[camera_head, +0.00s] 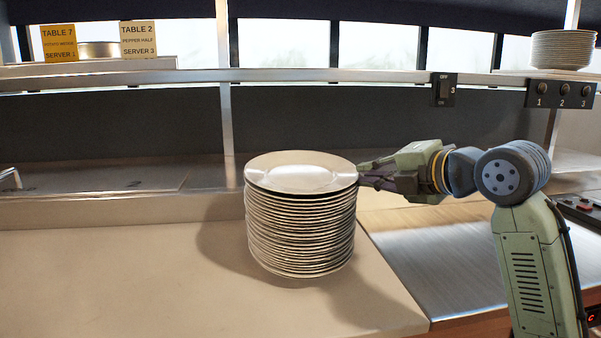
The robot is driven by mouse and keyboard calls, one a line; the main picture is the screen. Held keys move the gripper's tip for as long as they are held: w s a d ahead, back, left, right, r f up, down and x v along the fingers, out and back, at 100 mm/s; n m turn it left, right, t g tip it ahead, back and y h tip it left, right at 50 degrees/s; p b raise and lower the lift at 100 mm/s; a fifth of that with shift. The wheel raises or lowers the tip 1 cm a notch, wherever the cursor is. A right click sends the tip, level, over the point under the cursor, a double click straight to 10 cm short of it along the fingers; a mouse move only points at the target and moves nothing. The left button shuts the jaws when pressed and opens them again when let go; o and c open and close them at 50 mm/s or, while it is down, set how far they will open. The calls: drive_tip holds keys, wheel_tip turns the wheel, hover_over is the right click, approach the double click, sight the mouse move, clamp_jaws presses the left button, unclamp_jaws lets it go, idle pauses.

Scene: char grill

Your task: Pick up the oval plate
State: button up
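A tall stack of pale oval plates (300,235) stands on the counter in the middle of the view. The top oval plate (300,172) lies face up on the stack, with its rim showing nearly all round. My gripper (363,173) comes in from the right, roughly level, with its fingertips at the right rim of the top plate. The fingers are seen from the side and look narrow. I cannot tell whether they are open or shut on the rim, or whether they touch it.
The pale counter (110,280) is clear left of the stack. A metal surface (440,260) lies to the right, under my arm. Behind is a shelf with order tickets (138,39), a metal pan (98,49) and another plate stack (562,50). A knob panel (560,95) hangs at right.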

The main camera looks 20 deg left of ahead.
sight(339, 169)
drive_tip(key=x, duration=0.2)
drive_tip(key=p+x, duration=0.1)
drive_tip(key=x, duration=0.2)
drive_tip(key=shift+w+d+r+p, duration=0.15)
drive_tip(key=shift+w+p, duration=0.15)
drive_tip(key=shift+w, duration=0.05)
drive_tip(key=shift+c, duration=0.3)
clamp_jaws()
drive_tip(key=shift+r, duration=0.15)
